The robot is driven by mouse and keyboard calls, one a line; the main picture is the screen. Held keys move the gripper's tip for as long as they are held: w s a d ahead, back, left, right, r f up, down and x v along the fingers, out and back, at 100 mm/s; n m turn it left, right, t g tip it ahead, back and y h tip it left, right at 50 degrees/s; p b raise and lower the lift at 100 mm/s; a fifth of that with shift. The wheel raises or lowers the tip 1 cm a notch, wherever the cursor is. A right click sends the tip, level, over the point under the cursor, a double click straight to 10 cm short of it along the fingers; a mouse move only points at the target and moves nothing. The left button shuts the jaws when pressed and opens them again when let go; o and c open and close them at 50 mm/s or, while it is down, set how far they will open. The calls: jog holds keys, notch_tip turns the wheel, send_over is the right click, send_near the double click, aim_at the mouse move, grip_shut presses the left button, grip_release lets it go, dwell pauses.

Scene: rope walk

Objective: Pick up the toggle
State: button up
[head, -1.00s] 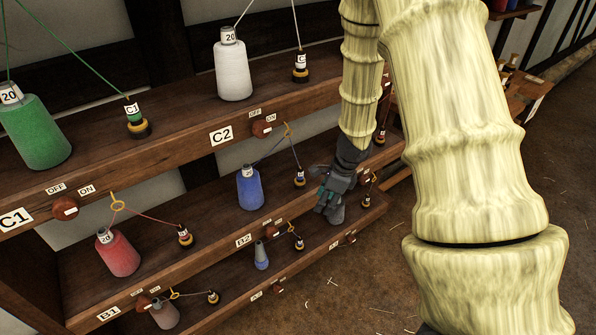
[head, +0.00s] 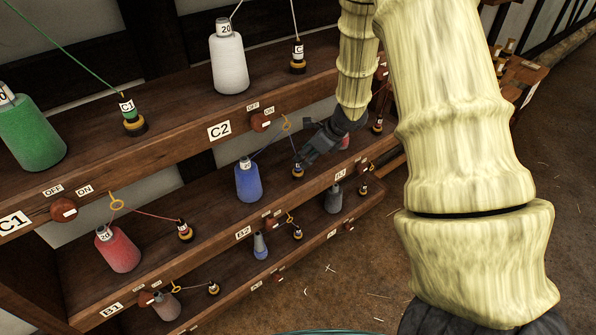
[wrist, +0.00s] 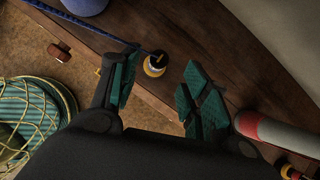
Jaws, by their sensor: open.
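The toggle (head: 297,171) is a small dark piece standing in a black and yellow holder on the middle shelf, right of the blue cone (head: 248,182). A thin blue line runs to it. In the wrist view the toggle (wrist: 156,57) shows dark on top with a yellow ring below, ahead of and between the two teal-padded fingertips. My gripper (head: 306,154) is open and empty, just above and beside the toggle in the head view. It also shows in the wrist view (wrist: 160,76), with a gap between the toggle and each finger.
A red and white cone (wrist: 285,134) lies close to my right finger in the wrist view. A brown knob (wrist: 59,51) sits on the shelf front. A teal basket with yellow netting (wrist: 28,125) is at lower left. The upper shelf (head: 170,128) overhangs behind.

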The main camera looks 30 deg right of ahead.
aim_at(298, 168)
jog(key=shift+p+x, duration=0.75)
jog(key=shift+x, duration=0.7)
jog(key=shift+p+x, duration=0.3)
jog(key=shift+x, duration=0.95)
jog(key=shift+w+a+r, duration=0.1)
jog(key=shift+a, duration=0.1)
jog(key=shift+c, duration=0.4)
grip_shut()
